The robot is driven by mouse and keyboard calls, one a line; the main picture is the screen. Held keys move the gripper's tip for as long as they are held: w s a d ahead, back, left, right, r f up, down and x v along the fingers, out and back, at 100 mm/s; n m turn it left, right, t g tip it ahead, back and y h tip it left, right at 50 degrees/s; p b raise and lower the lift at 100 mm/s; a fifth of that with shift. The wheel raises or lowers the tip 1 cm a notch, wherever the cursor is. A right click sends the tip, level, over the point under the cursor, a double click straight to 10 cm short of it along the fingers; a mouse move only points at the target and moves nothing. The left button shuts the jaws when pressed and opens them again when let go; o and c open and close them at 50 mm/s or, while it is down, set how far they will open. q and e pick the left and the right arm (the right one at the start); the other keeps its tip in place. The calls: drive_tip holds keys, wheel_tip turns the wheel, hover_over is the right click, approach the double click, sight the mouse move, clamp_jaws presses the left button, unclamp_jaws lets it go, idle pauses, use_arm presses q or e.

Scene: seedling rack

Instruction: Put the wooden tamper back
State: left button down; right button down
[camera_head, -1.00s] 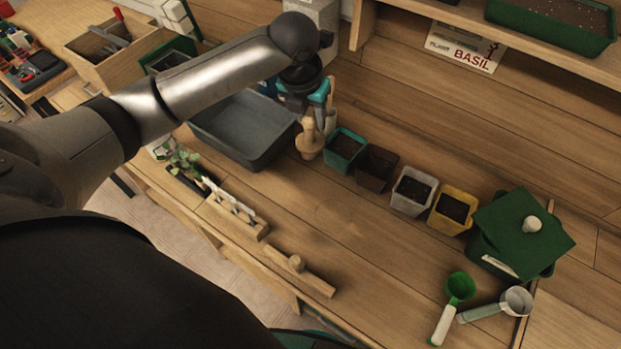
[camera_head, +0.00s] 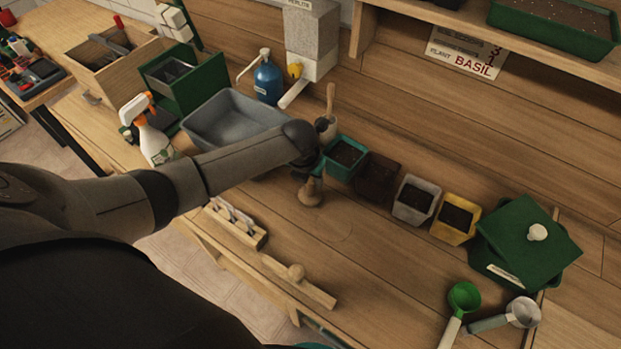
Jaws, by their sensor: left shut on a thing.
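The wooden tamper (camera_head: 311,195) is a pale turned piece with a wide round foot. It is upright in front of the teal pot, over the bench. My left gripper (camera_head: 313,174) is shut on its upper part, and my arm's end hides the grip from above. I cannot tell whether the foot touches the bench. Just behind stands a small holder (camera_head: 326,127) with a wooden handle rising from it. My right gripper is not in view.
Teal (camera_head: 345,157), brown (camera_head: 377,178), grey (camera_head: 414,199) and yellow (camera_head: 454,218) pots form a row to the right. A grey tray (camera_head: 215,120) lies behind my arm. A knobbed wooden bar (camera_head: 315,287) lies at the front edge. The middle bench is clear.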

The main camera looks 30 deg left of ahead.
use_arm(q)
drive_tip(key=shift+f, duration=0.2)
drive_tip(key=shift+c, duration=2.3)
unclamp_jaws()
drive_tip(key=shift+s+r, duration=0.1)
drive_tip(key=shift+r, duration=0.4)
drive_tip(key=p+v, duration=0.2)
drive_tip(key=v, duration=0.9)
drive_tip(key=shift+s, duration=0.2)
